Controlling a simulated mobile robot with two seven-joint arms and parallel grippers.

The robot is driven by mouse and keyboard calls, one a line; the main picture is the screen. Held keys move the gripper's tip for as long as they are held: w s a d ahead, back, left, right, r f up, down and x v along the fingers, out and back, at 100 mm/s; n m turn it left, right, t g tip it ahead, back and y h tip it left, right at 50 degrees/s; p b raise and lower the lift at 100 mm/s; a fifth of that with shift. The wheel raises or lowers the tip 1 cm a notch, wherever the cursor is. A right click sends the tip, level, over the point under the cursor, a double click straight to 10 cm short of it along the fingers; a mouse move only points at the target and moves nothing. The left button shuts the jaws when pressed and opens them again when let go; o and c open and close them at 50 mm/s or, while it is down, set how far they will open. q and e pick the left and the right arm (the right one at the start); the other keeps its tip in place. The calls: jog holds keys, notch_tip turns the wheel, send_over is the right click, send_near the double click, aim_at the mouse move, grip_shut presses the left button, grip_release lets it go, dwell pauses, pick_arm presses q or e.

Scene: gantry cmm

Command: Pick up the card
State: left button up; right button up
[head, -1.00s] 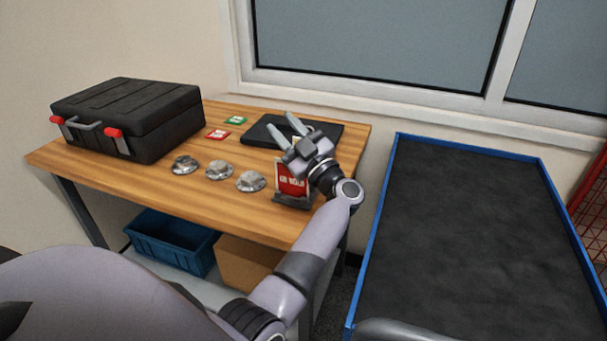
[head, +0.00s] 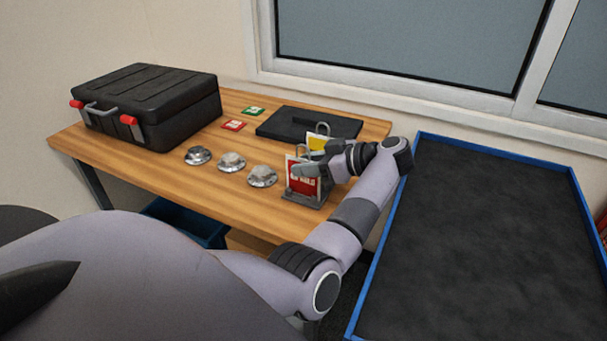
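Several cards are in view, and I cannot tell which one the task means. A red card (head: 303,188) with white markings stands upright in a dark holder (head: 310,201) near the table's right front. A yellow and white card (head: 317,143) stands just behind it. A small red card (head: 233,125) and a green card (head: 254,111) lie flat farther left. My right gripper is not in view.
A black case (head: 150,105) with red latches stands at the table's left. Several silvery knobs (head: 231,162) sit left of the holder. A black flat pad (head: 283,124) lies behind. A blue-rimmed dark-topped table (head: 480,230) is at right, clear. A blue bin (head: 190,222) is below.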

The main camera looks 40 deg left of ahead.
pick_arm(q)
jog(key=shift+x, duration=1.1)
grip_shut()
